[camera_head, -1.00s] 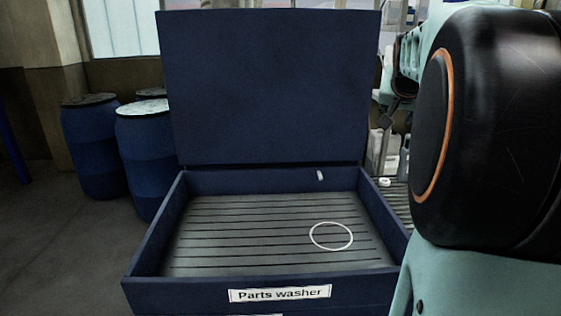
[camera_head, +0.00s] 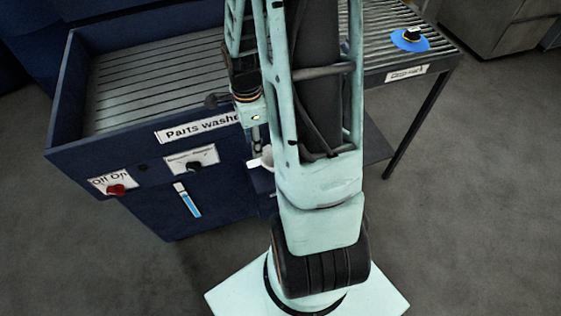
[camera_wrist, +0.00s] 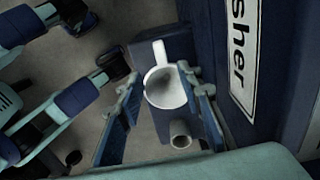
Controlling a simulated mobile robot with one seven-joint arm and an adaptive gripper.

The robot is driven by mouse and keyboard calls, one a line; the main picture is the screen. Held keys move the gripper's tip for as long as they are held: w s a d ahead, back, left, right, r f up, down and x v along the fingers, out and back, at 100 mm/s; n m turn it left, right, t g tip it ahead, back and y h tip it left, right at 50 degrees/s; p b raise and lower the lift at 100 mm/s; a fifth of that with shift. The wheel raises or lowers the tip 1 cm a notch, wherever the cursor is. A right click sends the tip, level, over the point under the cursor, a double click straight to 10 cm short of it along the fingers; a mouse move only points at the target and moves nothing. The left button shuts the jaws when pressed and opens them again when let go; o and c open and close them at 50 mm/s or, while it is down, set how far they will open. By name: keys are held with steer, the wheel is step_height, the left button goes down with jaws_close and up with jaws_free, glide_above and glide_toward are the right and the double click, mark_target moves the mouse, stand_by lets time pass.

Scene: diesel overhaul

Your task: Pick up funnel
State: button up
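The white funnel (camera_wrist: 165,92) shows in the wrist view as a round bowl with a tab at its rim. It sits by the dark blue side of the parts washer, close to a short grey tube (camera_wrist: 180,134). My gripper (camera_wrist: 163,84) is open, with one blue-padded finger on each side of the funnel. Small gaps seem to show between fingers and rim; I cannot tell if either touches. In the head view a bit of white funnel (camera_head: 264,160) shows beside the washer, mostly hidden by my arm.
The parts washer (camera_head: 62,128) stands at the left, with a red knob (camera_head: 116,190) and a dark knob (camera_head: 193,166) on its front. A slatted table (camera_head: 372,76) at the right holds a blue disc (camera_head: 411,42). Grey floor (camera_head: 470,200) at the right is clear.

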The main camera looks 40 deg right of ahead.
mark_target(257, 161)
steer(key=shift+d+f, duration=0.15)
steer(key=shift+f, duration=0.35)
step_height(257, 161, down, 10)
steer(key=shift+f+b, duration=0.1)
steer(key=shift+b, duration=0.5)
jaws_close()
